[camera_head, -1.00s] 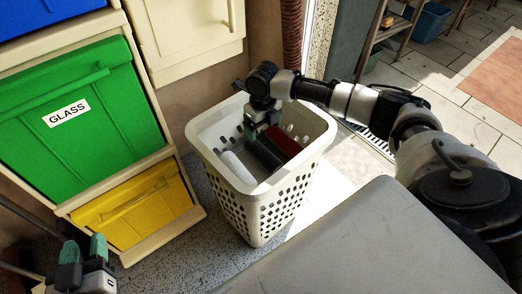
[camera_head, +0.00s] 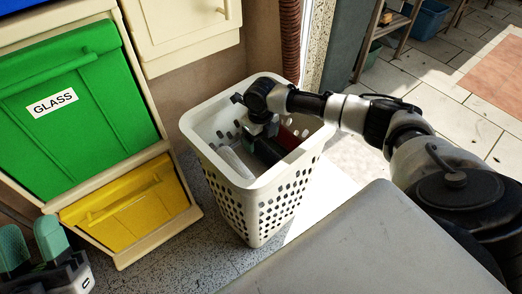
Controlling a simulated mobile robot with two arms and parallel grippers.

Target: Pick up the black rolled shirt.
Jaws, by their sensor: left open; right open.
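The black rolled shirt (camera_head: 267,151) lies in a white laundry basket (camera_head: 268,200), between a white roll (camera_head: 236,162) and a dark red roll (camera_head: 289,139). My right gripper (camera_head: 250,146) reaches down into the basket over the black shirt. Its wrist hides part of the shirt and most of the fingers, and I cannot tell whether the fingers touch the shirt. My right gripper is open. My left gripper (camera_head: 32,246) is at the lower left, open and empty, with its green fingertips apart, away from the basket.
A cabinet with a green bin marked GLASS (camera_head: 75,110) and a yellow bin (camera_head: 125,212) stands left of the basket. A grey flat surface (camera_head: 345,250) is in front. The basket rim (camera_head: 205,158) surrounds my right gripper.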

